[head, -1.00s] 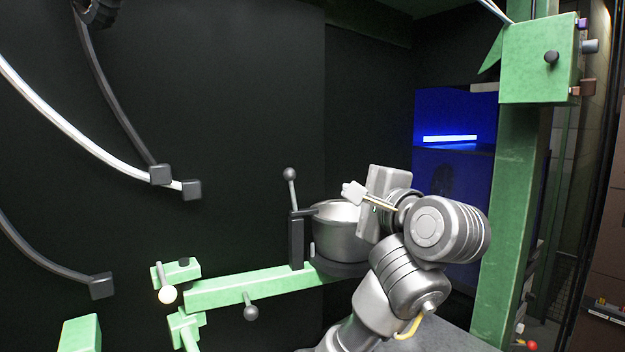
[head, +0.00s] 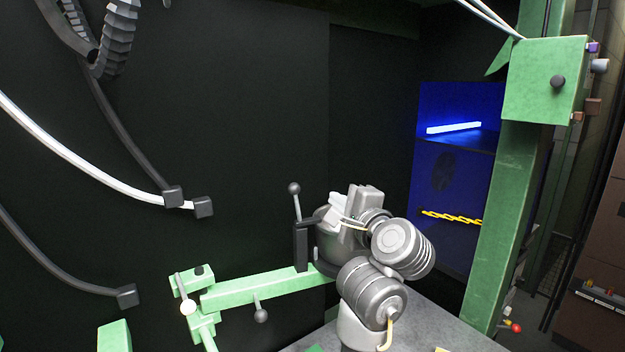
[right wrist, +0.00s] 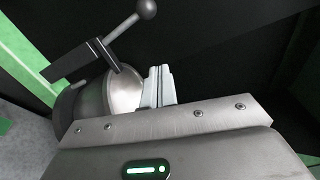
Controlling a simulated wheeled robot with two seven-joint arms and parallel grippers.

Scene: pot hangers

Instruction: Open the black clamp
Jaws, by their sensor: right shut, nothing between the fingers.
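The black clamp (head: 301,247) stands upright on the green arm beside the metal pot (head: 327,246). Its grey lever with a ball knob (head: 294,188) points up. In the right wrist view the clamp (right wrist: 82,62) and its lever knob (right wrist: 146,9) show at upper left, with part of the pot (right wrist: 122,92) below. My right gripper (head: 325,219) is over the pot, just right of the clamp, and hides part of the pot. Its fingers (right wrist: 158,82) are shut and empty, apart from the lever. My left gripper is not in view.
The green arm (head: 262,289) runs left from the pot, with a small round knob (head: 261,315) below it. A green post (head: 503,200) stands at right. Cables (head: 110,172) hang at left. The space above the clamp is clear.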

